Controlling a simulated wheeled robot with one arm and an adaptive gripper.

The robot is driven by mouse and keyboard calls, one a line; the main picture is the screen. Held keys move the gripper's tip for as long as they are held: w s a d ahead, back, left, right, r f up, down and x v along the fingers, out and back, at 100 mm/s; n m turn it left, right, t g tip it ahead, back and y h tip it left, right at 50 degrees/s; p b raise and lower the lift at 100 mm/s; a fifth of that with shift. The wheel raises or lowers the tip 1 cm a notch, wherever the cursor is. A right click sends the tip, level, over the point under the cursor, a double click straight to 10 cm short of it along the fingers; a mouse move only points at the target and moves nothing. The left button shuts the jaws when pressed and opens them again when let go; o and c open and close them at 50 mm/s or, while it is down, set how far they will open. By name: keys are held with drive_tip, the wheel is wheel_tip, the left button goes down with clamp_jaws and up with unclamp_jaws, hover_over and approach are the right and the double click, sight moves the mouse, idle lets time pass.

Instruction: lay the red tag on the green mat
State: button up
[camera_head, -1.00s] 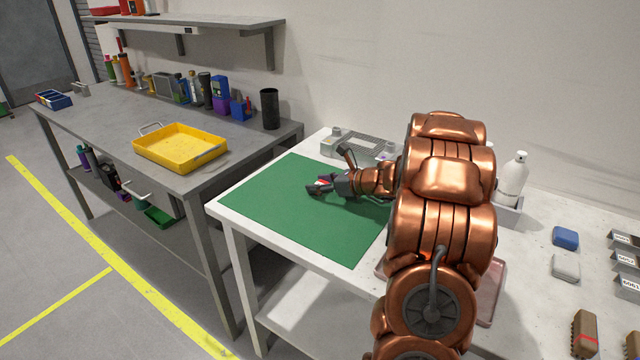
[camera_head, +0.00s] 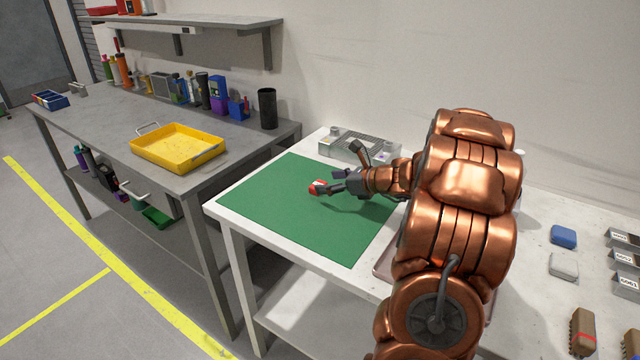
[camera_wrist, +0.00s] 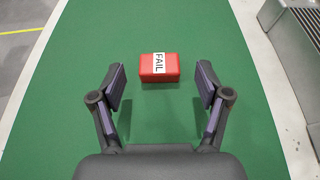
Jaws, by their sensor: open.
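The red tag (camera_wrist: 147,70) is a small red block with a white label reading "FAIL". It lies on the green mat (camera_wrist: 60,135), just beyond my gripper's fingertips in the wrist view. In the head view the tag (camera_head: 316,187) shows at the end of my gripper, partly hidden by the fingers, on the mat (camera_head: 270,220). My gripper (camera_wrist: 160,88) is open, with its two fingers apart and nothing between them. It also shows over the mat in the head view (camera_head: 325,187).
A grey metal fixture (camera_head: 352,145) stands at the mat's back edge. A yellow tray (camera_head: 178,148) sits on the grey bench to the left. Blue (camera_head: 563,236) and white (camera_head: 563,265) blocks lie at the right of the white table. The mat's front and left areas are clear.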

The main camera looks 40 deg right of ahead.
drive_tip(key=v, duration=0.8)
drive_tip(key=a+n+g+y, duration=0.1)
drive_tip(key=a+n, duration=0.1)
drive_tip(key=a, duration=0.3)
drive_tip(key=a+n+g+y, duration=0.1)
drive_tip(key=a+n, duration=0.1)
drive_tip(key=a, duration=0.3)
drive_tip(key=a+n+g+y, duration=0.1)
drive_tip(key=a+n, duration=0.1)
drive_tip(key=a, duration=0.3)
drive_tip(key=shift+w+a+r+n+g, duration=0.15)
drive_tip(key=shift+w+a+n+g, duration=0.05)
drive_tip(key=shift+w+n+g, duration=0.1)
drive_tip(key=s+a+f+n+g, duration=0.1)
drive_tip(key=s+a+n+g, duration=0.3)
drive_tip(key=s+a+n, duration=0.45)
drive_tip(key=s+a+f+n+g, duration=0.1)
drive_tip(key=s+a+n+g, duration=0.4)
drive_tip(key=a, duration=0.7)
drive_tip(key=s+d+f+n+g+h, duration=0.1)
drive_tip(key=s+n+g+h, duration=0.1)
drive_tip(key=s+n+h, duration=0.5)
drive_tip(key=s+n, duration=0.5)
drive_tip(key=s, duration=0.5)
drive_tip(key=shift+d+f, duration=0.3)
drive_tip(key=shift+d, duration=0.05)
